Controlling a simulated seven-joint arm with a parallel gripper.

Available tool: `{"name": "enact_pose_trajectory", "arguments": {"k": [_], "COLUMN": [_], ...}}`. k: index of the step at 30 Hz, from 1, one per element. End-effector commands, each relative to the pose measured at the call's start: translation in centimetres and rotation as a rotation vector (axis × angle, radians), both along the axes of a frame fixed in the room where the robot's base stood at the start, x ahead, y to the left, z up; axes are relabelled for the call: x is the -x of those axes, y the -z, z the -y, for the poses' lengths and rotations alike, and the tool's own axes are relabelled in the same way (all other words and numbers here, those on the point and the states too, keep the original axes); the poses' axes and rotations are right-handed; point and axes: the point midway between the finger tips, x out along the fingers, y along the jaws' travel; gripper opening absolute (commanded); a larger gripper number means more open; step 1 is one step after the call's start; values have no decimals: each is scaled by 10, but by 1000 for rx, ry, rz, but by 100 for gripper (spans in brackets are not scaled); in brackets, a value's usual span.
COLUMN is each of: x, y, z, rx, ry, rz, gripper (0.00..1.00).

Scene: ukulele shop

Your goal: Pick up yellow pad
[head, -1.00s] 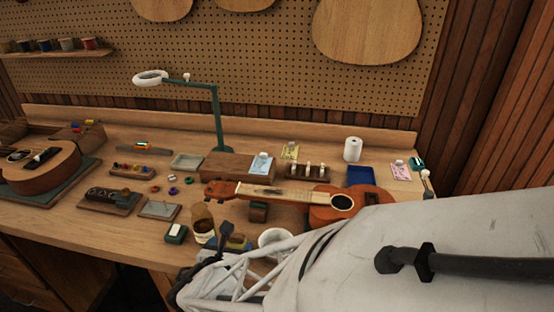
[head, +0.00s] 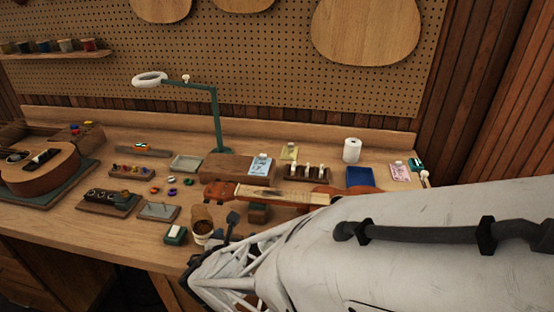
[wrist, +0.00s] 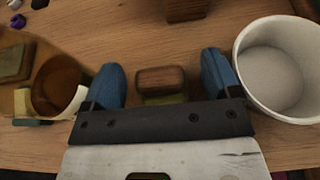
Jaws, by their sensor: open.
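In the wrist view, a small block with a brown wooden top and a dull yellow base, seemingly the yellow pad (wrist: 163,97), sits on the bench between my fingers. My gripper (wrist: 161,66) is open, with one blue finger left of the block and one right of it. A gap shows on both sides, so the fingers appear not to touch it. The front part of the block is hidden behind my gripper's dark bar.
A wooden block (wrist: 186,9) lies beyond. In the head view, a ukulele (head: 290,196) lies behind my arm.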

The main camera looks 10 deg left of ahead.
Motion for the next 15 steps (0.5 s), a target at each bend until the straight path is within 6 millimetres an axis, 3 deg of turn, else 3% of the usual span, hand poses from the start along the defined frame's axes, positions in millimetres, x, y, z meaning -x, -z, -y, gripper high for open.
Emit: {"name": "enact_pose_trajectory", "arguments": {"k": [11,15], "x": [0,0], "y": [0,0], "z": [0,0], "rx": [0,0], "ry": [0,0], "rz": [0,0], "gripper": [83,66]}}
